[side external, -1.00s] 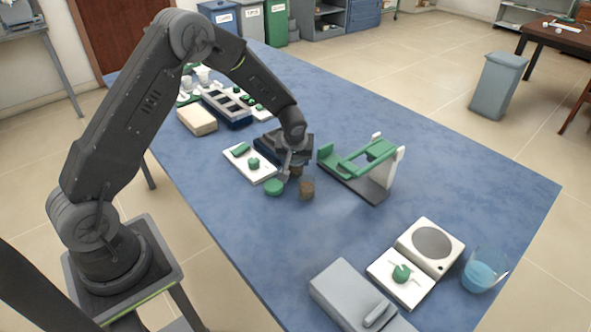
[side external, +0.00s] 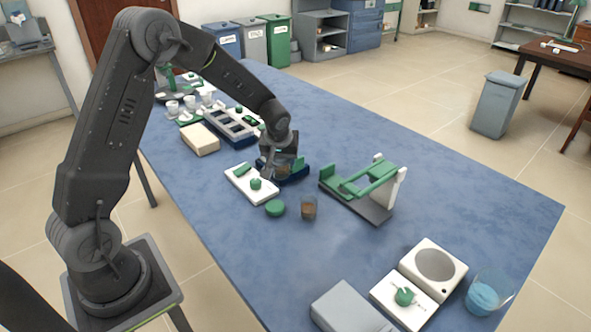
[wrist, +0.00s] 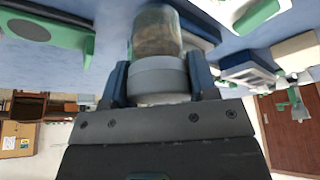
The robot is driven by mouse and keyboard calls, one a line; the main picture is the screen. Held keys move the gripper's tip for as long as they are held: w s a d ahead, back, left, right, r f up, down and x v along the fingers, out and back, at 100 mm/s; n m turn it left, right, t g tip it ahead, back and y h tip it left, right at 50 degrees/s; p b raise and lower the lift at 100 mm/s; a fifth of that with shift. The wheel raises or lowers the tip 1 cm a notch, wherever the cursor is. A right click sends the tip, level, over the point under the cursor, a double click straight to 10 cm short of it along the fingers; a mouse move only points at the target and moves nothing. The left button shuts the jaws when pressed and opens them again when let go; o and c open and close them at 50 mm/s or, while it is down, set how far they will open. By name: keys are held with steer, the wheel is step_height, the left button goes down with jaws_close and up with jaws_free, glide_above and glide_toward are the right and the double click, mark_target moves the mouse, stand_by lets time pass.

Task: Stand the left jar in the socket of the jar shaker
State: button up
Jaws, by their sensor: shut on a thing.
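My gripper (side external: 281,163) is shut on a clear jar with brown contents, which shows close up in the wrist view (wrist: 157,32). A pale grey band around the jar sits between the fingers. In the side view the jar overlaps a dark blue unit with a green upright (side external: 298,163); I cannot tell whether they touch. A second brown jar (side external: 309,208) stands on the table in front. The likely jar shaker (side external: 372,187), with green arms, dark base and white post, stands to the right; its socket is not clearly visible.
A green lid (side external: 275,208) lies beside the standing jar. A white board (side external: 240,187) with green items lies left of it. A balance-like unit (side external: 432,262) and a glass of blue material (side external: 485,297) stand at front right. The table right of the green-armed device is clear.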

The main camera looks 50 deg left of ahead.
steer(key=s+a+r, duration=0.4)
steer(key=a, duration=0.1)
steer(key=w+a+r, duration=0.2)
steer(key=w+a, duration=0.2)
steer(key=w, duration=0.7)
steer(key=shift+a+f, duration=0.15)
steer(key=shift+f, duration=2.6)
steer(key=shift+f, duration=0.2)
steer(key=shift+f, duration=1.1)
steer(key=shift+f, duration=0.1)
steer(key=o, duration=1.3)
steer(key=shift+o, duration=0.2)
